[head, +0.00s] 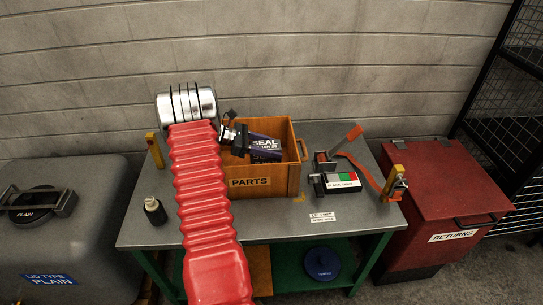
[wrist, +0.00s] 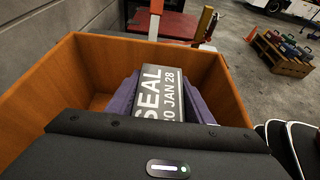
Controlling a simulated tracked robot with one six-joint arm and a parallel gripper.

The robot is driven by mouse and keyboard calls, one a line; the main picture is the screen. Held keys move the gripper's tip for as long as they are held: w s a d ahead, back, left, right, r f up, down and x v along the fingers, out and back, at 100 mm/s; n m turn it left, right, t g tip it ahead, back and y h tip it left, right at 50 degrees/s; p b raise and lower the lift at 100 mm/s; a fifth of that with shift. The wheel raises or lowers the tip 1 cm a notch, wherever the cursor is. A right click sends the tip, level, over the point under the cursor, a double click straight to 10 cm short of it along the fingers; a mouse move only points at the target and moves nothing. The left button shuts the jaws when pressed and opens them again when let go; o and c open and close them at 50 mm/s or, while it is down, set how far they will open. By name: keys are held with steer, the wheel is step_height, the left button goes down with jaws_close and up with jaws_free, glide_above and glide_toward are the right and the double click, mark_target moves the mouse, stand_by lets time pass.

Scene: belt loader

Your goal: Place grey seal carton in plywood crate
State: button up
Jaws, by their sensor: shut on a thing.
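The plywood crate (head: 250,183), orange-brown and marked PARTS, stands open-topped on the grey bench. Its wall also shows in the wrist view (wrist: 232,96). The grey seal carton (head: 265,144) has a label reading SEAL and JAN 28; the label faces up in the wrist view (wrist: 160,95). My gripper (wrist: 158,104) is shut on the carton, with purple fingers along its two sides. In the head view the gripper and carton are over the crate's opening, inside its outline. The carton's underside and the crate floor beneath it are hidden, so I cannot tell whether they touch.
A small dark bottle (head: 155,210) stands at the bench's left. A red RETURNS bin (head: 440,200) is right; a grey tank (head: 75,235) is left.

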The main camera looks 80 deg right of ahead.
steer(key=shift+f, duration=1.9)
steer(key=shift+a+f, duration=0.1)
steer(key=shift+f, duration=0.25)
